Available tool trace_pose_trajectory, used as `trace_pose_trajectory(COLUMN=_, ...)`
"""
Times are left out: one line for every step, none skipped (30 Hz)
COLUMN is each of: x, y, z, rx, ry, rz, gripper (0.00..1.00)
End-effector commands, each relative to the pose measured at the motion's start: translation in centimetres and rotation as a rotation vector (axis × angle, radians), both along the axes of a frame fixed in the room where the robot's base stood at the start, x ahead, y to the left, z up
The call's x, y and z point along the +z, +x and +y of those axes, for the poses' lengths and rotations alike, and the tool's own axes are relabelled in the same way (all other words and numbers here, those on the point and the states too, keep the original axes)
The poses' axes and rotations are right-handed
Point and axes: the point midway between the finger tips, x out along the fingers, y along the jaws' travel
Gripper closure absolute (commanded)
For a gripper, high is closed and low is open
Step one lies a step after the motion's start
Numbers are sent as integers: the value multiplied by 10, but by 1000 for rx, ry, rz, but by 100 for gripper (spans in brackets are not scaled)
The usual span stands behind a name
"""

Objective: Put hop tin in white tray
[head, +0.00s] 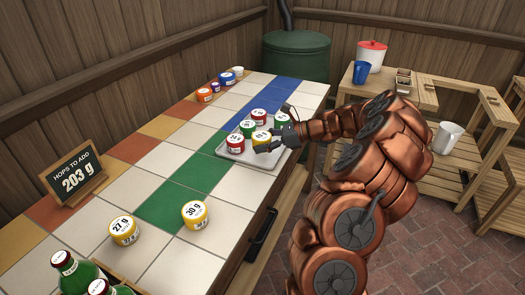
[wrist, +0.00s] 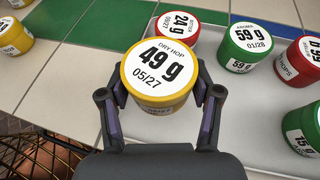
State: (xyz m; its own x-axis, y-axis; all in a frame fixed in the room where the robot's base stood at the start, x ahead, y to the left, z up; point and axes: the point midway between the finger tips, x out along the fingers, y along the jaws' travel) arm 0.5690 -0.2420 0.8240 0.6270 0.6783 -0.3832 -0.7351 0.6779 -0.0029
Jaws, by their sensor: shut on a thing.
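A yellow-lidded hop tin marked 49 g (wrist: 158,72) sits between the fingers of my gripper (wrist: 161,95), which is shut on it. In the head view the same yellow tin (head: 261,138) is at the near side of the white tray (head: 247,160), with my gripper (head: 277,143) at its right. I cannot tell whether its base touches the tray. The tray also holds a red 24 g tin (head: 235,144), a green 59 g tin (wrist: 246,47), another red tin (head: 259,116) and another green tin (head: 281,121).
Yellow tins marked 27 g (head: 123,231) and 30 g (head: 194,215) stand on the tiled counter (head: 160,262). A sign (head: 75,175) reads 203 g. Green bottles (head: 72,268) stand at the near left. More tins (head: 204,95) stand at the far end.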

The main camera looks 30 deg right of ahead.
Motion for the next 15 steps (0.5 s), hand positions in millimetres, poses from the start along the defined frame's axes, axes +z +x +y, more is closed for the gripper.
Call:
trace_pose_trajectory(x=-1, y=1, z=1, rx=0, ry=0, rz=0, gripper=72)
trace_pose_trajectory(x=-2, y=2, z=1, rx=0, ry=1, rz=1, gripper=72)
trace_pose_trajectory(x=-5, y=2, z=1, rx=0, ry=1, rz=1, gripper=72)
trace_pose_trajectory(x=-7, y=1, z=1, rx=-1, ry=2, rz=1, gripper=72)
trace_pose_trajectory(x=-11, y=1, z=1, rx=-1, ry=2, rz=1, gripper=72)
trace_pose_trajectory(x=-15, y=1, z=1, rx=-1, ry=1, rz=1, gripper=72)
trace_pose_trajectory(x=-19, y=1, z=1, rx=0, ry=1, rz=1, gripper=72)
trace_pose_trajectory(x=-24, y=1, z=1, rx=0, ry=2, rz=2, gripper=72)
trace_pose_trajectory(x=-28, y=1, z=1, rx=0, ry=2, rz=2, gripper=72)
trace_pose_trajectory(x=-31, y=1, z=1, rx=1, ry=1, rz=1, gripper=72)
trace_pose_trajectory(x=-34, y=1, z=1, rx=1, ry=1, rz=1, gripper=72)
trace_pose_trajectory(x=-35, y=1, z=1, rx=1, ry=0, rz=0, gripper=72)
trace_pose_trajectory(x=-35, y=1, z=1, rx=1, ry=0, rz=0, gripper=72)
trace_pose_trajectory(x=-35, y=1, z=1, rx=1, ry=0, rz=0, gripper=72)
trace_pose_trajectory(x=-35, y=1, z=1, rx=1, ry=0, rz=0, gripper=72)
